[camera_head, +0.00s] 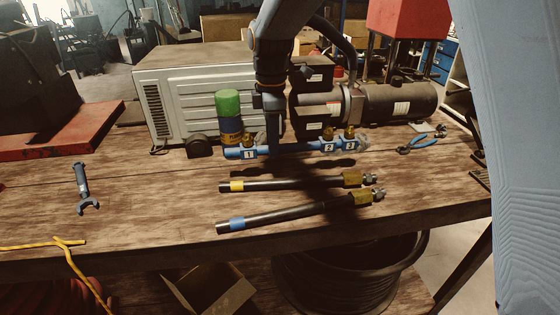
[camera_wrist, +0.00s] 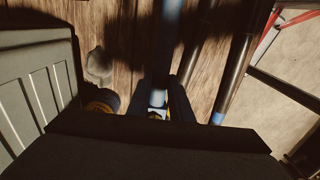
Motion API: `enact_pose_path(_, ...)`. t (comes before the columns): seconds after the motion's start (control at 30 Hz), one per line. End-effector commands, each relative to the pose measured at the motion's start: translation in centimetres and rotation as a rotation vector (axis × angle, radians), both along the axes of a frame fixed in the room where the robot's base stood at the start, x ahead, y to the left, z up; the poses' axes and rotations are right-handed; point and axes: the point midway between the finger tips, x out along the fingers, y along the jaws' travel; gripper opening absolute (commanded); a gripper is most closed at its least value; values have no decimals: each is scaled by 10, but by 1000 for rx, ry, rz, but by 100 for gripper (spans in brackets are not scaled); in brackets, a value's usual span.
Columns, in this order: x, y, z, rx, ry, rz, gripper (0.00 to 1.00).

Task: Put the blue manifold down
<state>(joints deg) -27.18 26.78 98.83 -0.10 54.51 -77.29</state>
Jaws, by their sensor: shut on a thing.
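The blue manifold (camera_head: 303,147) is a long bar with brass fittings and tags 1, 2 and 3. In the head view it lies across the middle of the workbench picture, roughly level. My gripper (camera_head: 272,146) is shut on its bar between tags 1 and 2. A dark shadow falls on the wood in front of and below the bar, so it seems to be held a little above the bench; the exact gap cannot be told. In the wrist view the blue bar (camera_wrist: 171,25) runs up from between my fingers (camera_wrist: 167,95).
Two black hoses, one yellow-banded (camera_head: 285,184) and one blue-banded (camera_head: 290,213), lie in front on the workbench (camera_head: 150,215). A green-topped canister (camera_head: 228,105) stands close behind the manifold's left end. A grey ribbed case (camera_head: 200,85), pliers (camera_head: 420,144) and a wrench (camera_head: 82,183) are around.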

Motion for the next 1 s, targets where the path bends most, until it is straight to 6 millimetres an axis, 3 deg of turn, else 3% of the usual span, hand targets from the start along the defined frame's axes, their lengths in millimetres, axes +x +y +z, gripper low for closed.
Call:
enact_pose_path(0.13, 0, 0, -20, 0, -1, 0, 0)
enact_pose_path(0.37, 0, 0, -35, 0, -1, 0, 0)
enact_pose_path(0.6, 0, 0, -62, 0, -1, 0, 0)
enact_pose_path(0.87, 1, 0, -67, 2, -4, 0, 0)
enact_pose_path(0.9, 0, 0, -68, 1, -2, 0, 26)
enact_pose_path(1.0, 0, 0, -68, 1, -2, 0, 38)
